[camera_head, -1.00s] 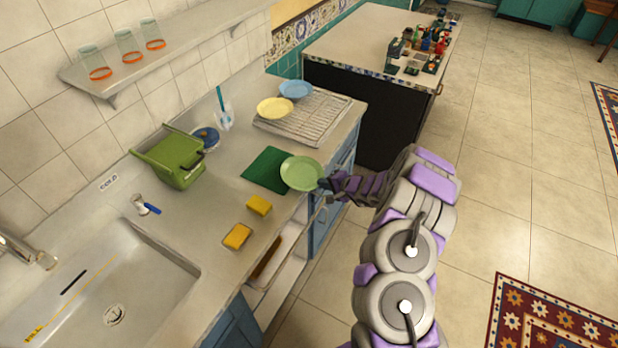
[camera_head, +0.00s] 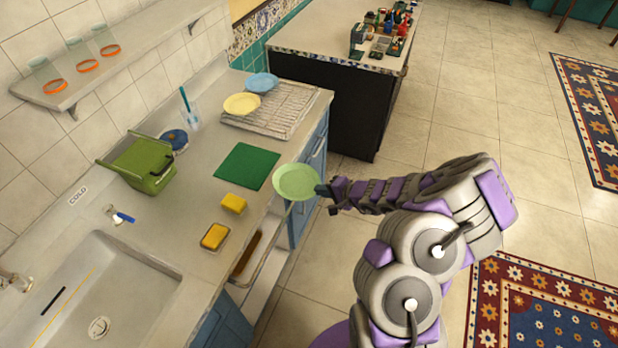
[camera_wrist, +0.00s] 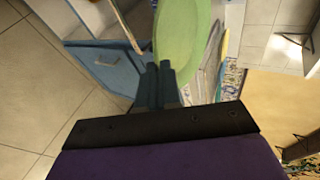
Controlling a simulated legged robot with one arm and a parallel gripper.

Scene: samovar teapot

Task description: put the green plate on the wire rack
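The green plate (camera_head: 297,182) is held by its right edge in my gripper (camera_head: 326,190), out past the counter's front edge beside the dark green mat (camera_head: 247,167). In the wrist view the plate (camera_wrist: 182,35) reaches away from the two fingers (camera_wrist: 157,84), which are close together on its rim. The wire rack (camera_head: 272,112) lies at the far end of the counter. A yellow plate (camera_head: 241,104) and a blue plate (camera_head: 262,83) rest at its left and back side.
Two yellow sponges (camera_head: 233,203) (camera_head: 214,237) lie near the counter's front edge. A green basin (camera_head: 143,162), a blue round item (camera_head: 174,141) and a clear cup (camera_head: 190,120) stand toward the wall. An open drawer (camera_head: 262,247) is below. The rack's right part is bare.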

